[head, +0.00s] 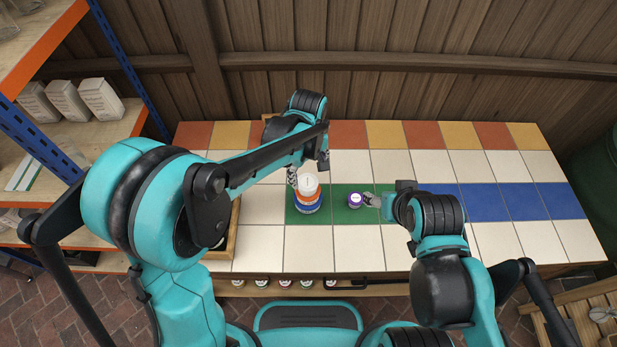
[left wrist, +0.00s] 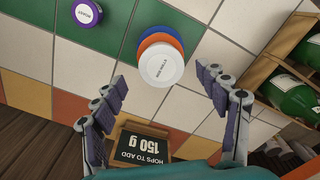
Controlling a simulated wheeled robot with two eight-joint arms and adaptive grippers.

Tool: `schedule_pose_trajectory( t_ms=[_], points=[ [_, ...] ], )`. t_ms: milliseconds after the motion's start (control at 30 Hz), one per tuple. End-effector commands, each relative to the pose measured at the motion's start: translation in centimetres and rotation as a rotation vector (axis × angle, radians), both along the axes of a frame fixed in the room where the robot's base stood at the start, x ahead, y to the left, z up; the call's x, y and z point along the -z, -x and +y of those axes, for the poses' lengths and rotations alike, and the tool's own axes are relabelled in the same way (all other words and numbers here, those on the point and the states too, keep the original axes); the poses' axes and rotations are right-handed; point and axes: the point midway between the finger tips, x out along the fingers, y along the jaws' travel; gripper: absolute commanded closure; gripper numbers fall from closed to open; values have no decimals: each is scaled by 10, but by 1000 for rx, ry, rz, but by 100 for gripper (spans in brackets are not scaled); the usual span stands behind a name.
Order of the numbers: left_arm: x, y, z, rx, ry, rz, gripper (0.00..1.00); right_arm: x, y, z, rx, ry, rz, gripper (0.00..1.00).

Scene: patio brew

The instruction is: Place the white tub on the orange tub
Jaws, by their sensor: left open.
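The white tub (head: 308,181) stands at the top of a stack on the green tiles, with the orange tub (head: 307,197) directly under it and a blue tub (head: 307,209) at the bottom. In the left wrist view the white tub (left wrist: 161,66) shows its lid, with orange (left wrist: 174,40) and blue (left wrist: 160,31) rims behind it. My left gripper (head: 293,178) is open beside the stack, at its left; in the left wrist view its fingers (left wrist: 162,86) are spread and empty, apart from the white tub. My right gripper (head: 370,200) is beside a purple-lidded tub (head: 355,200); its jaws are unclear.
The stack and purple tub stand on a tiled table (head: 500,207). Blue tiles at right are clear.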

Motion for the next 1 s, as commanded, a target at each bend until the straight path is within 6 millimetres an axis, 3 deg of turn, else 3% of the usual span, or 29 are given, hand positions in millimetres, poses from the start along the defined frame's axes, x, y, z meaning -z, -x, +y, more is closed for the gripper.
schedule_pose_trajectory(
  t_ms=[100,300,667,767,1000],
  points=[
    [-31,0,0,0,0,0,26,-12,0,0,0,0,0,38],
    [-62,0,0,0,0,0,26,-20,0,0,0,0,0,38],
    [-76,3,6,11,4,-12,26,-22,0,0,0,0,0,38],
    [-89,11,24,55,17,-55,26,-22,0,0,0,0,0,38],
    [-126,55,95,269,20,-267,26,-22,0,0,0,0,0,38]
  ],
)
